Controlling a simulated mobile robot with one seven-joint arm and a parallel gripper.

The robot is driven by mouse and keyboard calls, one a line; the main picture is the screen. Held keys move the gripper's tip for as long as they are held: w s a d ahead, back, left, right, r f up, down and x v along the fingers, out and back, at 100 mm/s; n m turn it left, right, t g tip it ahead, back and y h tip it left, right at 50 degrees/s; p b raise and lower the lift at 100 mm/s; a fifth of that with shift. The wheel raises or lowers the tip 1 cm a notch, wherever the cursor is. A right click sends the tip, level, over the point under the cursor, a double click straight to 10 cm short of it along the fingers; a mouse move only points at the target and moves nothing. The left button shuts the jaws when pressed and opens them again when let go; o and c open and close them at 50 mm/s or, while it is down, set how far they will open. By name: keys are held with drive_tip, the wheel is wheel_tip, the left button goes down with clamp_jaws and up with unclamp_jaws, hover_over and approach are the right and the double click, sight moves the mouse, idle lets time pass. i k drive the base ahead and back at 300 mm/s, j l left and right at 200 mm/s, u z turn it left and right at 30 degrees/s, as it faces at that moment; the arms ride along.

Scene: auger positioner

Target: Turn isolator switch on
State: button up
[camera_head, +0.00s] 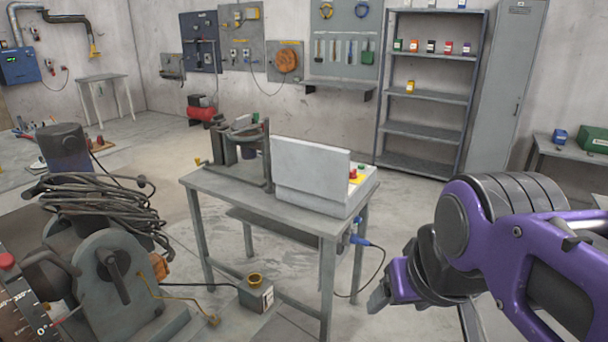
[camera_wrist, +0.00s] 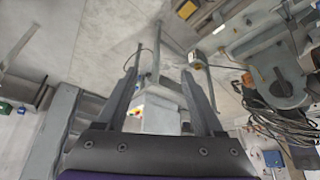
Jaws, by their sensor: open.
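A grey control box (camera_head: 312,175) with a tall back plate stands on the metal table (camera_head: 225,190). Red, green and yellow buttons (camera_head: 355,175) show on its right part. A small blue fitting (camera_head: 357,239) with a cable sits at the table's right side, below the top; I cannot tell whether it is the isolator switch. My gripper (camera_head: 381,296) is to the right of the table, apart from it and lower than its top. In the wrist view my gripper (camera_wrist: 163,70) is open, with nothing between its fingers; the pale box (camera_wrist: 160,118) shows beyond them.
A clamp-like fixture (camera_head: 240,150) stands on the table's left. A machine with coiled cables (camera_head: 105,210) is at front left. A small grey box (camera_head: 256,294) and a cable lie low by the table. Shelves (camera_head: 430,130) stand behind; floor right of the table is clear.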

sight(352, 176)
drive_tip(key=i+l+z, duration=0.25)
drive_tip(key=i, duration=0.2)
drive_tip(key=i+l+z, duration=0.25)
drive_tip(key=i, duration=0.2)
